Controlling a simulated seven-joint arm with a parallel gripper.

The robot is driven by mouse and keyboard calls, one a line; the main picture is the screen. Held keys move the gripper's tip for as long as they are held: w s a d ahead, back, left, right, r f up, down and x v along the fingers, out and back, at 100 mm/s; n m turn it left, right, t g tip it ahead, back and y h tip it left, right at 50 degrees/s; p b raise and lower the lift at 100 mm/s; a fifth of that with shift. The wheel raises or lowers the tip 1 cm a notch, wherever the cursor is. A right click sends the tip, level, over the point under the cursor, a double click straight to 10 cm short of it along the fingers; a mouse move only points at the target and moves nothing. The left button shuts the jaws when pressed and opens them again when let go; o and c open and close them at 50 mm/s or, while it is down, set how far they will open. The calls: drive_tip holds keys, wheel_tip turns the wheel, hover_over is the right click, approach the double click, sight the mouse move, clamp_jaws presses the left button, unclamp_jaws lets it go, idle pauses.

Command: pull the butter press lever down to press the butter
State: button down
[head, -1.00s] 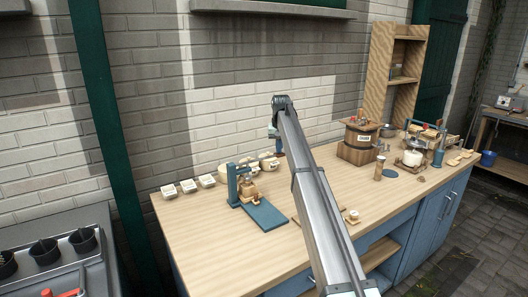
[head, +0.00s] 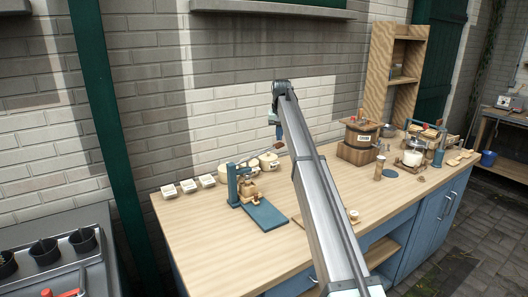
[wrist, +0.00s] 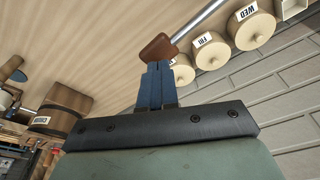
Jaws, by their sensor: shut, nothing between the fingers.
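The butter press (head: 232,185) stands on the left part of the table, with a blue upright and a blue base board. Pale butter or a mould (head: 249,191) sits at its foot. Its lever is a metal rod with a brown wooden handle (wrist: 158,47), and it slants up to the right from the press. My gripper (head: 279,137) is above the table, right at the handle end of the lever. In the wrist view its blue fingers (wrist: 154,68) are together, with the handle just beyond their tips. Nothing shows between them. Whether the tips touch the handle I cannot tell.
Round labelled pots (wrist: 250,28) stand behind the press near the brick wall. Small white labelled blocks (head: 188,186) are at the left. A wooden churn (head: 361,138) stands to the right. The table front left is clear.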

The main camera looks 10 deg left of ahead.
drive_tip(key=shift+w+v, duration=0.2)
drive_tip(key=shift+v, duration=0.75)
drive_tip(key=shift+w+v, duration=0.2)
drive_tip(key=shift+v, duration=0.75)
